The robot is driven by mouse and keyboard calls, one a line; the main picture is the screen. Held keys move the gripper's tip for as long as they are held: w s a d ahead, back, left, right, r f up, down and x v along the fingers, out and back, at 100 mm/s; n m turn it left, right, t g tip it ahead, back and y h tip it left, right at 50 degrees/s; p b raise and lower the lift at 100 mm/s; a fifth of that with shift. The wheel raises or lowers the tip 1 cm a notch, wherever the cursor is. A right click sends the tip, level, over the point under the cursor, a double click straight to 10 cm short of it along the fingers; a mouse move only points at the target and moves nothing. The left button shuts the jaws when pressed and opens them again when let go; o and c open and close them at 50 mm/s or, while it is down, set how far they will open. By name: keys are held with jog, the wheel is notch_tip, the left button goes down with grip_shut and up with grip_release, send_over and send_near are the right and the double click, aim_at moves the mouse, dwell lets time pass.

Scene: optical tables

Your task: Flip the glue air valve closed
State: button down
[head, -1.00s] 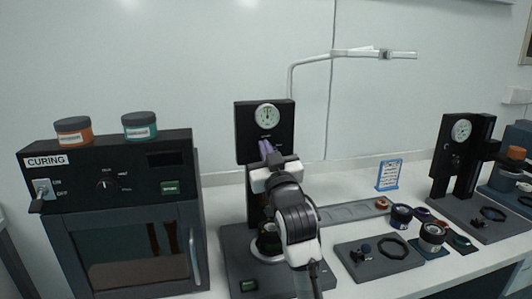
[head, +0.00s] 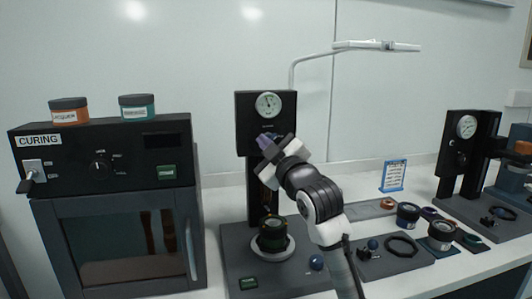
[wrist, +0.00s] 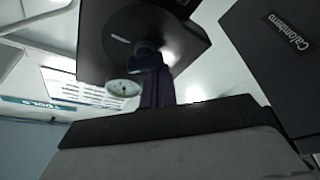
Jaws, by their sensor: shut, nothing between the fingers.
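The glue station is a black upright panel (head: 247,122) with a round white gauge (head: 268,105), which also shows in the wrist view (wrist: 124,88). My gripper (head: 262,138) is in front of the panel just below the gauge, its purple fingers shut and empty. In the wrist view the fingers (wrist: 155,90) point at a dark round fitting (wrist: 146,56) on the panel. This may be the air valve; my fingers overlap it and I cannot tell whether they touch it. The valve's lever and its position are not clear. A dark green jar (head: 272,236) stands on the station's round plate.
A black curing oven (head: 105,160) stands close on the left, with an orange jar (head: 69,110) and a teal jar (head: 138,107) on top. A lamp arm (head: 340,55) reaches overhead. Small jars (head: 407,215) and a second gauge station (head: 462,150) are on the right.

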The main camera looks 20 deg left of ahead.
jog(key=n+g, duration=0.1)
jog(key=n, duration=0.1)
jog(key=n+b, duration=0.1)
jog(key=n, duration=0.2)
jog(key=f+n+g, duration=0.1)
jog(key=n, duration=0.1)
jog(key=shift+w+d+n+g+b, duration=0.1)
jog(key=shift+d+n+g+b, duration=0.05)
jog(key=shift+n+g+b, duration=0.2)
jog(key=shift+r, duration=0.1)
